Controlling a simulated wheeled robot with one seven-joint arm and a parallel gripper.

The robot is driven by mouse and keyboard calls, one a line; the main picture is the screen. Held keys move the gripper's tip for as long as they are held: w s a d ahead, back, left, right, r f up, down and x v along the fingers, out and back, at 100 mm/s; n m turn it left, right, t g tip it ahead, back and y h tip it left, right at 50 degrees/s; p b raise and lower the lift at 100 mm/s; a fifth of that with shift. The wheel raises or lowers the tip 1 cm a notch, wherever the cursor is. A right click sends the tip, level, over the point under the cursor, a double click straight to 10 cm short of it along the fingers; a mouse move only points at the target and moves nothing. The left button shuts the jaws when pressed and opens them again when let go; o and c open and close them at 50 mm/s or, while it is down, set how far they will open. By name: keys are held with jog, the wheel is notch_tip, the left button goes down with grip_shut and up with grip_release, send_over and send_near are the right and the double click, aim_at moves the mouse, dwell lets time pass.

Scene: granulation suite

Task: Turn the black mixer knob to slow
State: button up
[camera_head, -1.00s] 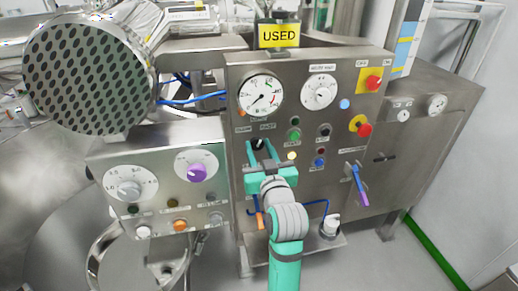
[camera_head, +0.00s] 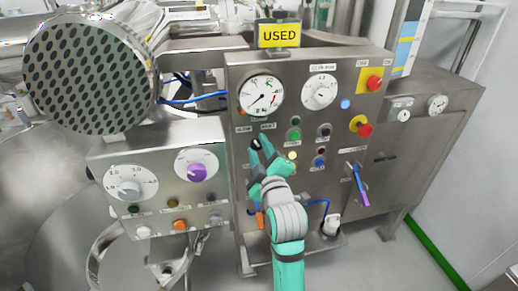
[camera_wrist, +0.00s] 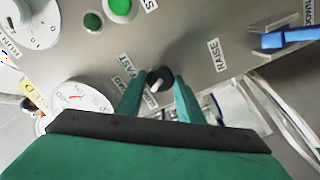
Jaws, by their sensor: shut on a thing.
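The black mixer knob (camera_wrist: 160,77) sits on the steel panel, below the SLOW and FAST labels (camera_head: 267,126). In the head view, the knob (camera_head: 257,142) is partly hidden by my fingers. My green gripper (camera_head: 261,147) is shut on the knob, with one finger on each side. In the wrist view, the fingers of my gripper (camera_wrist: 159,88) flank the knob, and a pale mark shows on its lower left part. The FAST label (camera_wrist: 126,63) shows beside it. I cannot tell exactly which label the knob points to.
A round gauge (camera_head: 262,95) and a white dial (camera_head: 320,91) are above. Green (camera_head: 294,135) and red (camera_head: 365,129) buttons lie to the right, with a blue-purple lever (camera_head: 359,184) beyond. A purple knob (camera_head: 197,172) is on the left panel.

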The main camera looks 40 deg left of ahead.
jog(key=shift+f+n, duration=0.1)
jog(key=shift+n, duration=1.5)
jog(key=shift+n, duration=0.3)
jog(key=o, duration=1.1)
jog(key=shift+s, duration=0.1)
jog(key=shift+c, duration=0.2)
jog(key=v, duration=1)
jog(key=shift+s+d, duration=0.2)
jog(key=shift+s, duration=0.1)
